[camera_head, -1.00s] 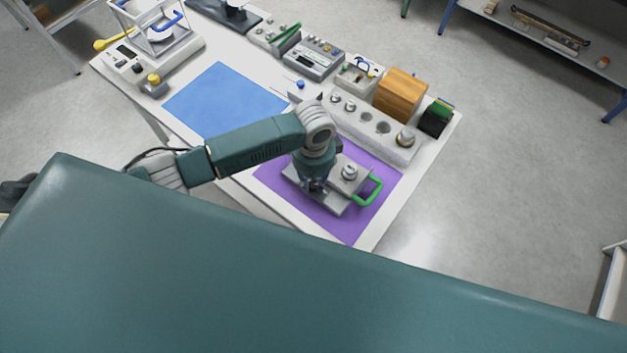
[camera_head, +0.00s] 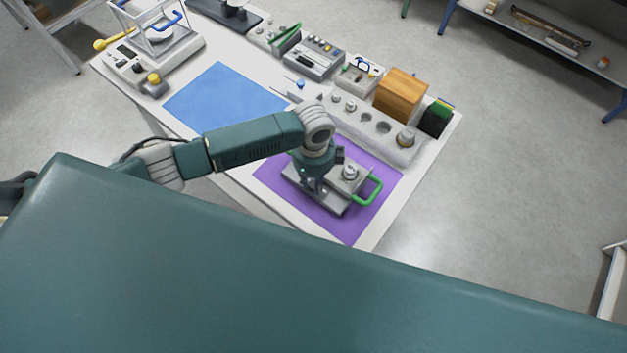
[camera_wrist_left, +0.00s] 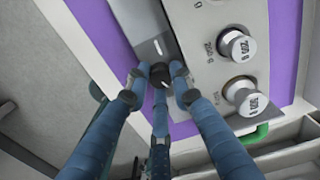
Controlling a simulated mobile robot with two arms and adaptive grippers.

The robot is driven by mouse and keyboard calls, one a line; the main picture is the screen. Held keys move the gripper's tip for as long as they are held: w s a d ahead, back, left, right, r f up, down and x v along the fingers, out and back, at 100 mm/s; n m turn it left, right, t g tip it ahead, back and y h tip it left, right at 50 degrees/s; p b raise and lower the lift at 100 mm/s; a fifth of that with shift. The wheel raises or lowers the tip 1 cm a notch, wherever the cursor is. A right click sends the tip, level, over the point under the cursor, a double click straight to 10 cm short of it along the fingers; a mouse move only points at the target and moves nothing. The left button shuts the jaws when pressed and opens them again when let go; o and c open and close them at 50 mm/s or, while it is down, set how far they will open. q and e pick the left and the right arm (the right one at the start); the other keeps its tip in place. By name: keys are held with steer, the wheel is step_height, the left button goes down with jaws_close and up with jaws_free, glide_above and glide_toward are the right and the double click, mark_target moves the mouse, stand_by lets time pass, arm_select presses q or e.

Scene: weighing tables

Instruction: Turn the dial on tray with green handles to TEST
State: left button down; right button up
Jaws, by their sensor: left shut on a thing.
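The grey tray (camera_head: 331,207) with green handles lies on the purple mat. One green handle (camera_head: 370,193) shows at its right end, and its edge also shows in the left wrist view (camera_wrist_left: 255,134). My left gripper (camera_head: 314,190) points down over the tray's left part. In the left wrist view, its blue fingers (camera_wrist_left: 158,80) are shut around a small black dial (camera_wrist_left: 160,73) with a white mark. The dial's label is not readable. Two knobbed weights (camera_wrist_left: 237,45), marked 200 and 500, sit on the tray beside the fingers. My right gripper is not seen.
The purple mat (camera_head: 350,229) and a blue mat (camera_head: 222,101) lie on the white table. A long grey block with weights (camera_head: 375,135), a wooden box (camera_head: 400,93) and several instruments line the back. A balance (camera_head: 150,60) stands at the far left. The blue mat is clear.

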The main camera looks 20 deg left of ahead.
arm_select(q)
steer(key=c, duration=1.8)
jaws_free()
steer(key=shift+d, duration=0.1)
steer(key=shift+o, duration=0.2)
steer(key=shift+r, duration=0.15)
step_height(320, 180, up, 12)
